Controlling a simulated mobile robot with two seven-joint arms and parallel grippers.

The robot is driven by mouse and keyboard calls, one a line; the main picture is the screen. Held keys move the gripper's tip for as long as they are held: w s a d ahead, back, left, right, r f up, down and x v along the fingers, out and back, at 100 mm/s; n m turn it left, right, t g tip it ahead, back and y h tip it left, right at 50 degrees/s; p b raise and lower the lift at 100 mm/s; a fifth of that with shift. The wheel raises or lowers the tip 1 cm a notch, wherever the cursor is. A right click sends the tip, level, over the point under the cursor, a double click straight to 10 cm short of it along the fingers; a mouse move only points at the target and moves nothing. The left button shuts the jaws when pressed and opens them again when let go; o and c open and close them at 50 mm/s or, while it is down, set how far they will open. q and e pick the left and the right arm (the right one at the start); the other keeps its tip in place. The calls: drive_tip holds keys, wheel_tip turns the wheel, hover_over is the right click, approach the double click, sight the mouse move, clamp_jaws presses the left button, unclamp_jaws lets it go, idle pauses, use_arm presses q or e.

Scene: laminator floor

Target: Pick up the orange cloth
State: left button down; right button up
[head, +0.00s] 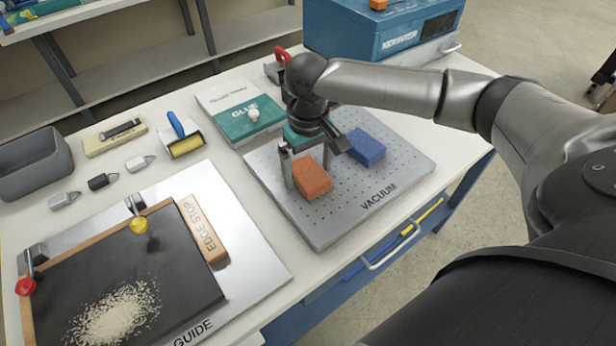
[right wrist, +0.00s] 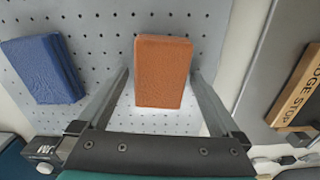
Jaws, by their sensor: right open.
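The orange cloth (head: 312,178) is a folded block lying on the grey perforated vacuum plate (head: 330,232). A blue folded cloth (head: 366,147) lies to its right on the same plate. My right gripper (head: 312,165) is open above the plate at the orange cloth. In the right wrist view its two fingers (right wrist: 161,78) point toward the orange cloth (right wrist: 163,62), one along each side, with gaps beside it. I cannot tell how far the tips are above the plate. The blue cloth (right wrist: 42,68) is outside the fingers at left. My left gripper is not in view.
A green and white glue box (head: 243,118) stands behind the plate, and a blue machine (head: 385,30) at the back right. The edge stop block (head: 202,230) and dark board (head: 110,265) are at left. A grey bin (head: 35,165) stands far left.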

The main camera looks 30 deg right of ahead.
sight(308, 171)
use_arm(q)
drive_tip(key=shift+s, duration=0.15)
use_arm(e)
drive_tip(key=shift+f, duration=0.15)
drive_tip(key=c, duration=0.3)
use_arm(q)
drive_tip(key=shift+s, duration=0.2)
use_arm(e)
drive_tip(key=c, duration=1)
drive_tip(key=shift+o, duration=0.2)
